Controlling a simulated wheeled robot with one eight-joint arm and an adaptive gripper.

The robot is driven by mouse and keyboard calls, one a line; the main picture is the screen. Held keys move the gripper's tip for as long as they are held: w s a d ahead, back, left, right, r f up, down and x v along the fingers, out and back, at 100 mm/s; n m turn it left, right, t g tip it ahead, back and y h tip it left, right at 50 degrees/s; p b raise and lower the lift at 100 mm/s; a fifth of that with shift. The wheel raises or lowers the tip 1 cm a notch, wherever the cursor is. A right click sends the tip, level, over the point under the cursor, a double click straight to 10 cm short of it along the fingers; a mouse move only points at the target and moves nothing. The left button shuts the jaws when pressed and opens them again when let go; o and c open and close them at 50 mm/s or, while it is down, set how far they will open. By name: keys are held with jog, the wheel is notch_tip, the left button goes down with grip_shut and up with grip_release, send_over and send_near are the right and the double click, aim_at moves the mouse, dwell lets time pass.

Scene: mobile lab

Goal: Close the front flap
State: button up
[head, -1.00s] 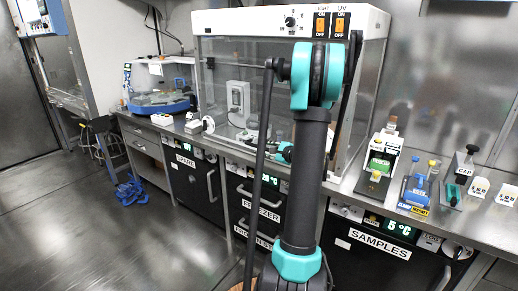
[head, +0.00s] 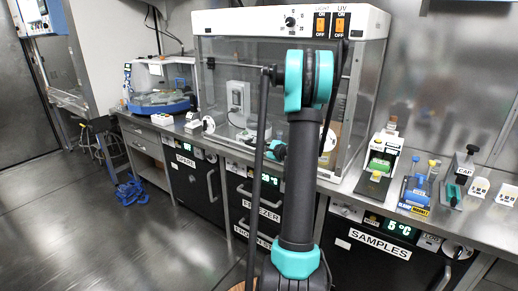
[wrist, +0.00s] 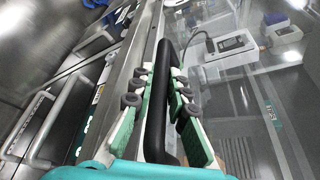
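The front flap (head: 222,78) is the clear front panel of the white-topped bench cabinet (head: 272,20). In the wrist view, a long black bar handle (wrist: 165,55) runs along the edge of the clear panel (wrist: 240,95). My gripper (wrist: 160,82), with green finger pads, has one finger on each side of this bar. The fingers lie close against it and look shut on it. In the head view my gripper (head: 277,151) is low at the cabinet's front. My arm hides part of the front, and the flap's exact angle is hard to tell.
Behind the clear panel stands a grey-white device (head: 238,97). A blue round machine (head: 160,103) is on the bench at left. Racks and tools (head: 415,190) stand on the bench at right. Labelled black doors (head: 195,185) are below. The floor at left is mostly open.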

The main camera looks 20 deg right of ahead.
jog(key=shift+d, duration=0.1)
grip_shut()
jog(key=shift+w+d+f, duration=0.2)
jog(key=shift+w+d, duration=0.45)
jog(key=shift+d, duration=0.2)
jog(key=shift+w+d+f, duration=0.15)
jog(key=shift+w+d, duration=0.45)
jog(key=shift+d, duration=0.25)
jog(key=o, duration=0.8)
grip_release()
jog(key=shift+d, duration=0.1)
jog(key=shift+s, duration=0.1)
jog(key=v, duration=1.1)
jog(key=shift+s, duration=0.4)
jog(key=shift+d, duration=0.15)
